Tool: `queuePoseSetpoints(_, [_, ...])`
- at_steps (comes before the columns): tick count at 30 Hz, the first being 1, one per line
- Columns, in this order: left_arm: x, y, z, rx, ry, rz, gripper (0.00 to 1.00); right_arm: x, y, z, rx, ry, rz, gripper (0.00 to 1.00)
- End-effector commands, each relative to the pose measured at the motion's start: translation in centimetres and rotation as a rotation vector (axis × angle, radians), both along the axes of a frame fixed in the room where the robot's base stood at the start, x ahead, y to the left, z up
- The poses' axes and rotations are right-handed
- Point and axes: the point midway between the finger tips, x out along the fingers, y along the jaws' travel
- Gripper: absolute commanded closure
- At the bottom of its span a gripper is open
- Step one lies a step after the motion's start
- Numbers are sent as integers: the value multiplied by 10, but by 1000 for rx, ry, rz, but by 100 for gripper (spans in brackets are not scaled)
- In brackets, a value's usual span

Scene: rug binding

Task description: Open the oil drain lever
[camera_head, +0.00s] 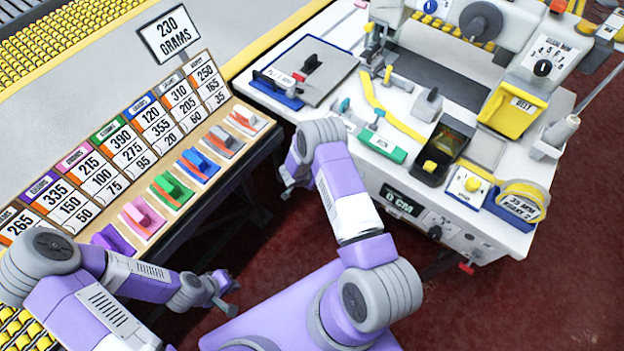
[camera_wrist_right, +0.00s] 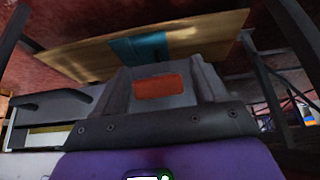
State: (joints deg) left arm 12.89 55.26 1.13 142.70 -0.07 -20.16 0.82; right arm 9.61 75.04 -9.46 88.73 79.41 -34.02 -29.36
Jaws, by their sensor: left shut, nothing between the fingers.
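No part is labelled as an oil drain lever. A small red lever-like piece (camera_head: 466,268) sticks out below the front lower edge of the white machine table (camera_head: 475,225), at the lower right of the head view. My left gripper (camera_head: 228,298) is shut and empty, low over the dark red floor, far left of the red piece. My right gripper (camera_head: 290,181) is beside the left end of the white table, partly hidden by its own wrist. Its fingers are not clear in the head view. The right wrist view shows a grey body with an orange patch, with its jaw opening unclear.
A wooden rack (camera_head: 190,205) with coloured blocks and number cards stands at the left. The white table carries a yellow bin (camera_head: 512,108), a tape measure (camera_head: 522,200) and several tools. Red floor (camera_head: 500,310) is open in front of the table.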

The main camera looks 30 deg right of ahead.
Motion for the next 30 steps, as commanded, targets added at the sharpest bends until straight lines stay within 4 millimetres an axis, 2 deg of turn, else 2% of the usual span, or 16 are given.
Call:
queuePoseSetpoints(8, [0, 0, 2, 0, 0, 0, 100, -1, 1, 6, -2, 0, 0, 28])
queuePoseSetpoints(15, [0, 0, 16, 0, 0, 0, 100, -7, 19, 41, 0, -2, 2, 28])
queuePoseSetpoints(21, [0, 0, 23, 0, 0, 0, 100, -12, 31, 63, -2, -1, 0, 28])
queuePoseSetpoints(30, [0, 0, 24, 0, 0, 0, 100, -14, 34, 66, -1, 0, 0, 28])
